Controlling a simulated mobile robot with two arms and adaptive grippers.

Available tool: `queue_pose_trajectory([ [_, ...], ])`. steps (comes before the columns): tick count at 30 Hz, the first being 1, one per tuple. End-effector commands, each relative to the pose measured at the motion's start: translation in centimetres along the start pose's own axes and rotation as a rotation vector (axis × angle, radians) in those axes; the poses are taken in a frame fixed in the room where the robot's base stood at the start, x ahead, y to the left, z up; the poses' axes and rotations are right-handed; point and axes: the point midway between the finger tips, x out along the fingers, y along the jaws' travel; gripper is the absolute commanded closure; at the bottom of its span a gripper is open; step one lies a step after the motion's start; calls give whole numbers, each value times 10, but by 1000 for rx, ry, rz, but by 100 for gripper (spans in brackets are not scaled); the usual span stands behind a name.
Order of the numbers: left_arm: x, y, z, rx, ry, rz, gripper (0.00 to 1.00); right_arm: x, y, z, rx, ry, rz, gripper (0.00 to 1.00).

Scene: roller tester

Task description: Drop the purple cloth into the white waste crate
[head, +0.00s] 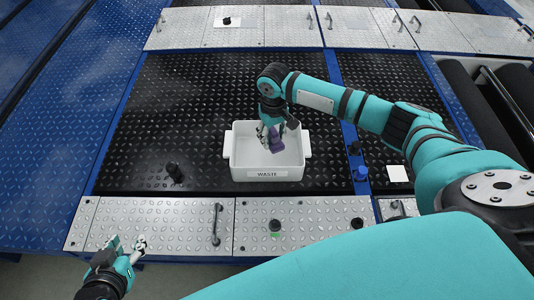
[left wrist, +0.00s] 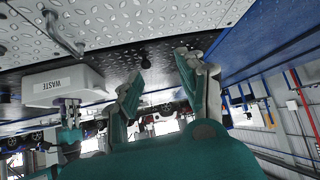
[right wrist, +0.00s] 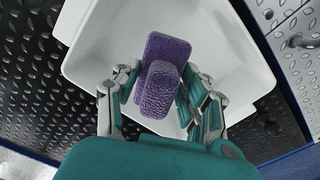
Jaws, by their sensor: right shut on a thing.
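The white waste crate (head: 267,174), labelled WASTE, stands on the black diamond plate. It also shows in the left wrist view (left wrist: 65,87) and fills much of the right wrist view (right wrist: 92,60). My right gripper (head: 271,137) points down over the crate, shut on the purple cloth (head: 276,145). In the right wrist view the purple cloth (right wrist: 163,75) is folded and sits between the fingers, with the crate's inside below it. I cannot tell how far it is above the crate floor. My left gripper (head: 128,245) is open and empty near the front edge, away from the crate.
Black knobs stand on the plates, one (head: 174,172) left of the crate and one (head: 275,227) in front of it. The black plate left of the crate is mostly clear.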

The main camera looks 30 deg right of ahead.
Motion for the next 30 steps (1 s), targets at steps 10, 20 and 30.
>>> queue_pose_trajectory([
  [10,4,3,-23,2,119,7,60,4,0,0,0,1,0,82],
  [20,4,3,-24,2,123,7,60,4,0,0,0,1,0,50],
  [30,4,3,-24,2,123,7,60,4,0,0,0,1,0,30],
])
